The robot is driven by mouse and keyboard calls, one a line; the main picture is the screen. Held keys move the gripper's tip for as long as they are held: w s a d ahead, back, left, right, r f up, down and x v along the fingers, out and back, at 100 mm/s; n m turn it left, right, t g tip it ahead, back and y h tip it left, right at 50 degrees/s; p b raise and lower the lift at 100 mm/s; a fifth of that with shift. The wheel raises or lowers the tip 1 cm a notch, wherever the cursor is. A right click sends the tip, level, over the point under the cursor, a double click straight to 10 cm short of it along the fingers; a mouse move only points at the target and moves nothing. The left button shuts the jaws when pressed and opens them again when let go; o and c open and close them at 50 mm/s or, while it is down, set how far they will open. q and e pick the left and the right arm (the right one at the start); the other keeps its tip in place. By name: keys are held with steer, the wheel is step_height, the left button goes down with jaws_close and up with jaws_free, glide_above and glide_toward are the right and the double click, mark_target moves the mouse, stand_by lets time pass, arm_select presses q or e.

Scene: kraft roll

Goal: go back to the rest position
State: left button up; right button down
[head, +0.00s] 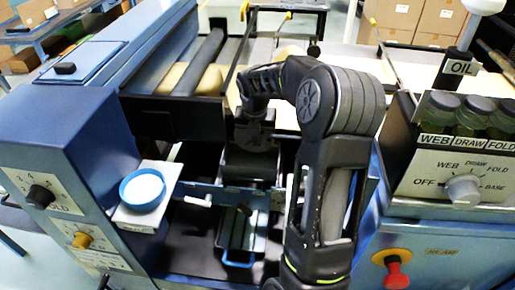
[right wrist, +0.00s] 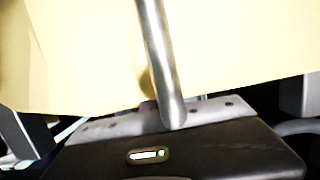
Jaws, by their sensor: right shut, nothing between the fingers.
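My right arm rises through the middle of the head view and bends left and down over the blue machine (head: 75,130). My right gripper (head: 250,163) is at its end, shut and empty, above the machine's dark front opening. Its fingertips are hard to make out there. Pale kraft paper (head: 180,78) lies behind it, below a dark roller (head: 207,62). In the right wrist view pale paper (right wrist: 80,50) fills the upper part, behind a shiny metal bar (right wrist: 160,60). My left gripper is not in view.
A blue round dish (head: 142,188) sits on a ledge at left. A blue-handled tray (head: 238,240) is low in the opening. Cartons (head: 440,20) stand behind.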

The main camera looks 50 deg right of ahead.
steer(key=v, duration=0.2)
steer(key=shift+s+a+r, duration=0.15)
steer(key=shift+a+r, duration=0.1)
steer(key=shift+a, duration=0.1)
stand_by(0.4)
